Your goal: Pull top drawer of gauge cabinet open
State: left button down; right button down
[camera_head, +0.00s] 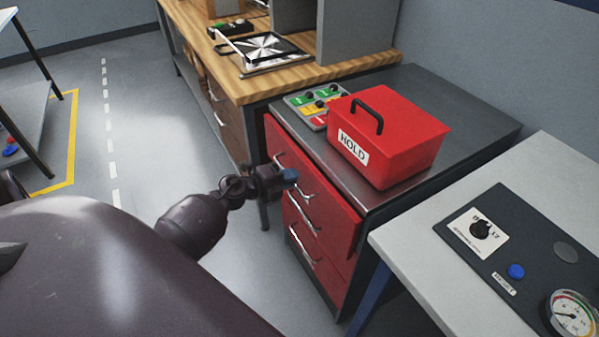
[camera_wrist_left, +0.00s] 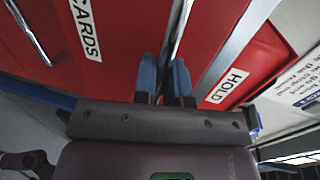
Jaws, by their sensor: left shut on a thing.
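The gauge cabinet (camera_head: 330,285) stands right of centre in the head view, with red drawer fronts, metal bar handles and a dark grey top. Its top drawer (camera_head: 330,197) has a red front; I cannot tell for sure whether it stands out from the cabinet. My left gripper (camera_head: 290,175) is at the upper drawer front, shut on a handle. In the left wrist view, its blue fingers (camera_wrist_left: 166,80) lie on both sides of the metal handle bar (camera_wrist_left: 181,30), against a red front. My right gripper is not in view.
A red box marked HOLD (camera_head: 395,135) and a coloured button panel (camera_head: 305,105) sit on the cabinet top. A wooden workbench (camera_head: 350,67) stands behind; a pale table (camera_head: 420,240) with a gauge panel stands close at right. Open grey floor lies left of the cabinet.

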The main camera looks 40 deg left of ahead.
pick_arm(q)
jog(key=f+p+v, duration=0.1)
jog(key=f+v, duration=0.2)
jog(key=v, duration=1)
jog(key=s+f+v, duration=0.1)
jog(key=f+v, duration=0.1)
jog(key=v, duration=1.2)
jog(key=shift+a+f+p, duration=0.35)
jog(key=shift+f+p, duration=0.05)
jog(key=c, duration=1.2)
grip_release()
jog(key=v, duration=1.1)
